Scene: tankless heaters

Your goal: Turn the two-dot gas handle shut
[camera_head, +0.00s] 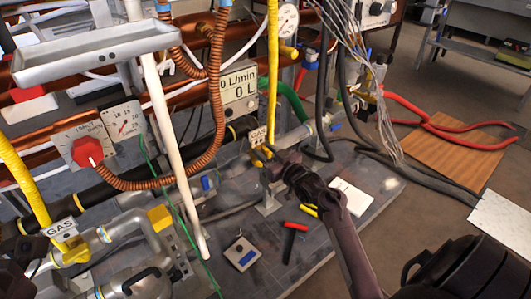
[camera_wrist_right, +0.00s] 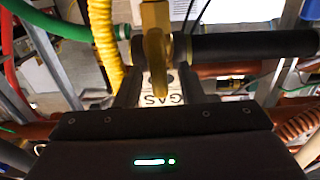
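A yellow gas handle (camera_wrist_right: 157,68) shows in the right wrist view, below a brass fitting on a dark pipe. A white GAS tag (camera_head: 258,136) hangs beside it in the head view; I cannot make out its dots. My right gripper (camera_head: 268,157) is at this handle. In the wrist view the fingers of my right gripper (camera_wrist_right: 159,82) stand on either side of the handle, with gaps visible. A second GAS tag (camera_head: 61,229) hangs on a yellow hose at the lower left. Dark parts of my left arm show at the lower left edge; its fingers cannot be made out.
A gauge panel with a red knob (camera_head: 87,151) and a display reading 0 L (camera_head: 239,86) stand behind. A red-handled tool (camera_head: 293,235), a small switch box (camera_head: 241,253) and a white card (camera_head: 350,196) lie on the grey board. Hoses and wires crowd the right gripper.

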